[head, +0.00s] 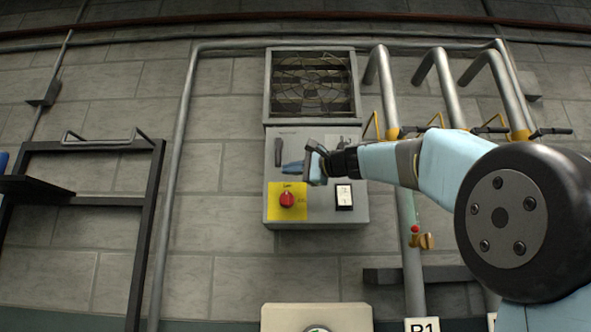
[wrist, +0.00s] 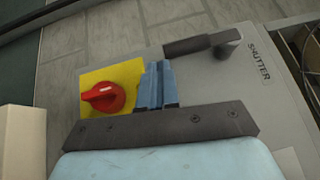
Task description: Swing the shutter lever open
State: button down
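The shutter lever (head: 279,152) is a dark handle on the grey wall box, hanging down from its pivot in the head view. In the wrist view the lever (wrist: 190,47) lies across the top, with its pivot at the right beside the printed SHUTTER label (wrist: 259,62). My gripper (head: 287,168) is in front of the box, just below and right of the lever's lower end in the head view. Its blue fingers (wrist: 157,82) sit side by side, close together, with nothing seen between them. The fingers appear apart from the lever.
A red knob (head: 287,199) on a yellow plate and a white rocker switch (head: 344,196) are low on the box. A fan grille (head: 312,85) is above. Pipes with yellow valves stand at right, a dark metal frame (head: 84,199) at left.

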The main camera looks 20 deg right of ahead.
jog(key=w+d+f+v, duration=0.1)
jog(key=d+v, duration=0.1)
jog(key=v, duration=1.1)
jog(key=shift+w, duration=0.45)
jog(key=shift+f, duration=0.15)
